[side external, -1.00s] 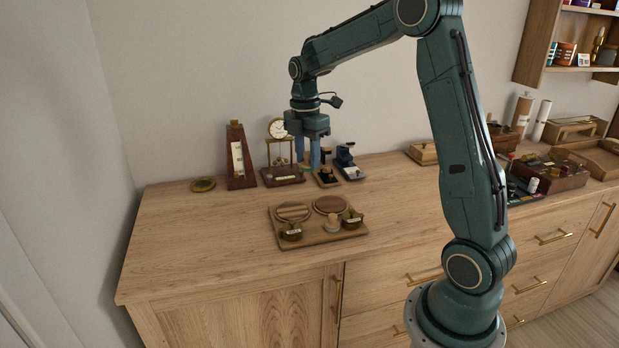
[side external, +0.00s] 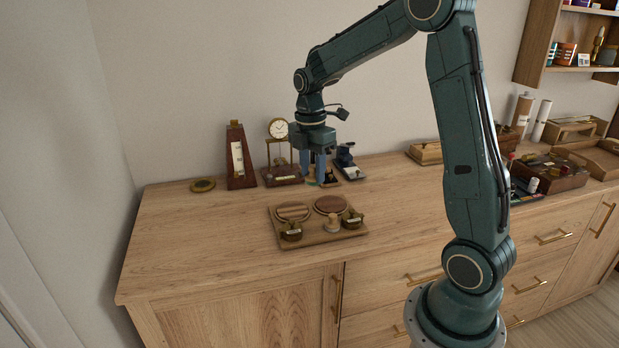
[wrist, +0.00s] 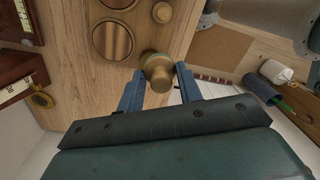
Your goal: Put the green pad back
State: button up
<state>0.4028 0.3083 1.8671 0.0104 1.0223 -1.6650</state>
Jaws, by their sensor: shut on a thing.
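My gripper (side external: 316,180) points down near the back of the wooden top, in front of the small instruments by the wall. In the wrist view its two blue fingers (wrist: 160,84) are shut on a round brass-coloured piece (wrist: 158,72). In the side view this piece is mostly hidden by the fingers, and I cannot tell whether it is the green pad. A flat round brass-rimmed disc with a dark centre (side external: 203,184) lies at the back left, apart from my gripper.
A wooden board (side external: 318,238) with two round discs and small brass pots sits in front of my gripper. A tall red-brown metronome-like case (side external: 240,158) and a brass clock (side external: 278,129) stand behind left. A dark stamp-like device (side external: 347,160) stands close right. The left front top is clear.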

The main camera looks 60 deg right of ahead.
aim_at(311, 178)
notch_tip(311, 178, down, 11)
jog(key=shift+r, duration=0.2)
jog(key=shift+f, duration=0.1)
jog(key=shift+f, duration=2.05)
jog(key=shift+f, duration=0.1)
jog(key=o, duration=0.9)
jog(key=r, duration=1.2)
jog(key=shift+w+d, duration=0.1)
jog(key=shift+w, duration=0.2)
jog(key=shift+r, duration=0.15)
